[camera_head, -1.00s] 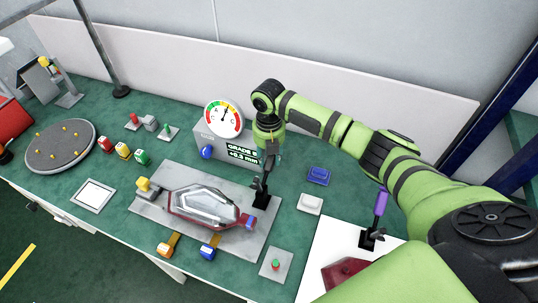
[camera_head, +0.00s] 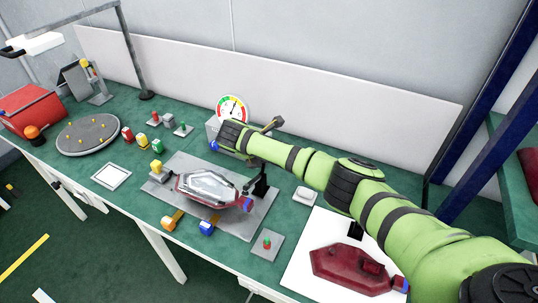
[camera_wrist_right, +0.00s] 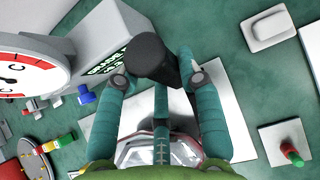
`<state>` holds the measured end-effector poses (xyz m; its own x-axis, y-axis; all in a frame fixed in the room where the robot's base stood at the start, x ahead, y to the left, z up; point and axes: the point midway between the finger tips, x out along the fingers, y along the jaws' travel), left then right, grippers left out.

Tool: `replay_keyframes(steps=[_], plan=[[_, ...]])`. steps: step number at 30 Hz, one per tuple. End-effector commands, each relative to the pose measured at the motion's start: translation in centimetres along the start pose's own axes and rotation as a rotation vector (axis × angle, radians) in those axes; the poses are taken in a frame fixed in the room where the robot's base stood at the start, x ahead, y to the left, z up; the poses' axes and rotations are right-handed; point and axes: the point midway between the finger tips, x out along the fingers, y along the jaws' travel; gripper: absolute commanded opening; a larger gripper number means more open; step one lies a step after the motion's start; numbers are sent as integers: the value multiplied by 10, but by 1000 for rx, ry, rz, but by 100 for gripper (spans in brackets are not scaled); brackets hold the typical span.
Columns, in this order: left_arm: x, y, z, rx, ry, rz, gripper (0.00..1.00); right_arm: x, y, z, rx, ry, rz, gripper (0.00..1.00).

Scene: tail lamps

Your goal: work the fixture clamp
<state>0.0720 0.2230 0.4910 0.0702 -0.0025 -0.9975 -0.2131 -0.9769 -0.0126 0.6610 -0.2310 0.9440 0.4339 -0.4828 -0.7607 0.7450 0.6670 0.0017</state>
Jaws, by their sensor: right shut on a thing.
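The fixture plate (camera_head: 235,225) lies on the bench with a red-rimmed, clear-lensed tail lamp (camera_head: 208,187) on it. The black toggle clamp (camera_head: 261,184) stands at the lamp's right end, beside its blue connector. In the head view my right arm comes in from the right and hides most of the gripper and handle. My left gripper is in neither view.
A dial gauge (camera_head: 233,107) stands behind the fixture. A white sheet (camera_head: 302,262) with a dark red lamp (camera_head: 350,268) lies to the right under my arm. A button plate (camera_head: 262,246) is at front. A round turntable (camera_head: 88,135) and coloured blocks stand left.

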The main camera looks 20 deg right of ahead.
Motion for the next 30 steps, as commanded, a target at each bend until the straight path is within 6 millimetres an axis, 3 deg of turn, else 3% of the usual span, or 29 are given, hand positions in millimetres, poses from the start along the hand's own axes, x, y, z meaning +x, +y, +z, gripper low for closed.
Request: replay_keyframes(steps=[3,10,30], plan=[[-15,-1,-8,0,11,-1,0,-10,1,-2,-5,-93,-2,0],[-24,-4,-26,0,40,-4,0,-16,2,-12,-3,-242,-1,0],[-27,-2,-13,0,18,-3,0,-20,2,-19,-2,-363,-1,0]])
